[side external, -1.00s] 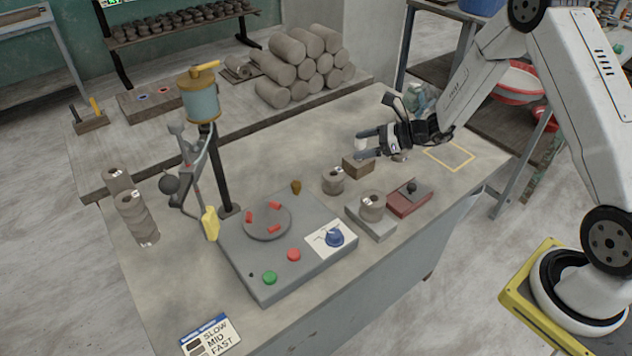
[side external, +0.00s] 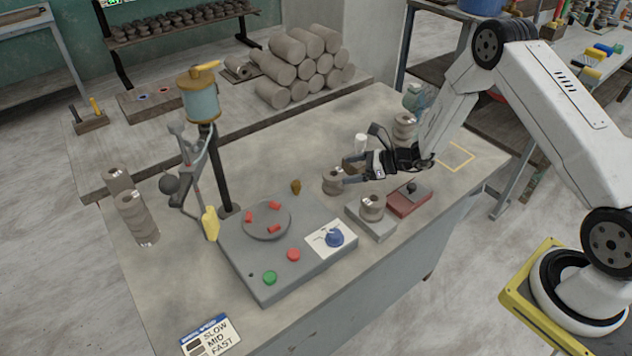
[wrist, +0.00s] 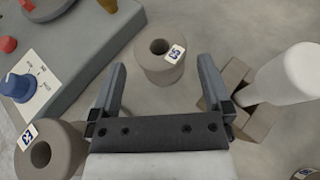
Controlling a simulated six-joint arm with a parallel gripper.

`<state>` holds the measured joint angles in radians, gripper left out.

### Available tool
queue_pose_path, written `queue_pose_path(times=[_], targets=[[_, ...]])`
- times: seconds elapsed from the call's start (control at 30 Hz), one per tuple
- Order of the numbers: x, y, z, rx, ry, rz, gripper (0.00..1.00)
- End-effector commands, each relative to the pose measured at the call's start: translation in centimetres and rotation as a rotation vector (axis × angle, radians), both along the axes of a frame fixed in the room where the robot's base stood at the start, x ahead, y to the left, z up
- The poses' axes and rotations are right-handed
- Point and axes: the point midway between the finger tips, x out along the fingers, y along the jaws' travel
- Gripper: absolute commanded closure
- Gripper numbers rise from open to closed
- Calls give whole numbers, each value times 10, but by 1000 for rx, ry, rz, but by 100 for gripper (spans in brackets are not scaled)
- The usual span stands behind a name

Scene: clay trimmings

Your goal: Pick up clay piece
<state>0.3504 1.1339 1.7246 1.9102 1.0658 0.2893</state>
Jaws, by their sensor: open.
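A grey-brown clay piece (side external: 331,184) with a hole in its top and a white label stands upright on the bench. In the wrist view this clay piece (wrist: 158,70) lies just ahead, between the lines of the two fingers. My gripper (side external: 347,172) is open and empty, at the right side of the piece. In the wrist view its fingers (wrist: 162,68) spread wider than the piece; I cannot tell whether either touches it. A second labelled clay piece (side external: 372,204) sits on a grey block; it also shows in the wrist view (wrist: 42,155).
The wheel console (side external: 290,250) with a round disc and buttons stands to the left. A red box (side external: 410,200) sits in front. Stacked clay pieces (side external: 137,220) stand far left.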

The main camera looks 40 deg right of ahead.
Motion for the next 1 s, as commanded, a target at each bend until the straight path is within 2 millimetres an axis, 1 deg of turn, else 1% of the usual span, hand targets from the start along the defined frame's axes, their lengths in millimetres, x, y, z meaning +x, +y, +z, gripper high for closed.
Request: queue_pose_path(times=[0.3,0.7,1.0], targets=[[5,5,-3,0,0,1,0],[32,31,-20,0,0,2,0],[35,35,-22,0,0,0,0]])
